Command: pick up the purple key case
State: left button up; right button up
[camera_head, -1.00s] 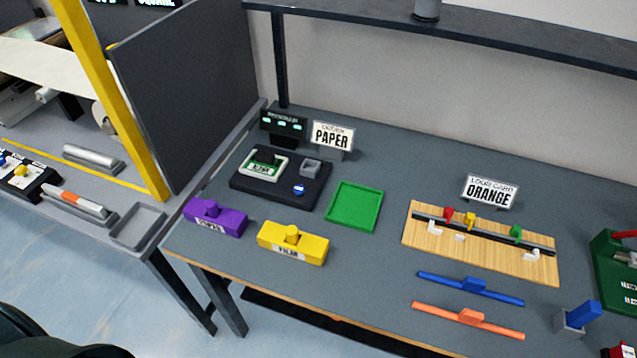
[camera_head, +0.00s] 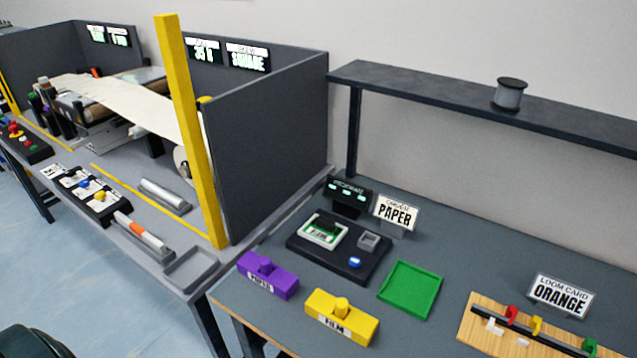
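The purple key case (camera_head: 267,276) is a block with a knob on top and a white label on its front face. It lies on the grey table near the table's left front edge, left of the yellow case (camera_head: 341,317) labelled FILM. Nothing covers it. Neither of my grippers shows in the head view. A dark rounded shape at the lower left corner may be part of my own body.
Behind the purple case stands a black device (camera_head: 339,249) with a PAPER sign (camera_head: 395,214). A green tray (camera_head: 410,289) lies to the right. A grey partition (camera_head: 268,146) and yellow post (camera_head: 190,130) rise behind left. A wooden loom board (camera_head: 480,325) is at lower right.

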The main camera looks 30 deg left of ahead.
aim_at(281, 283)
jog(key=u, duration=1.2)
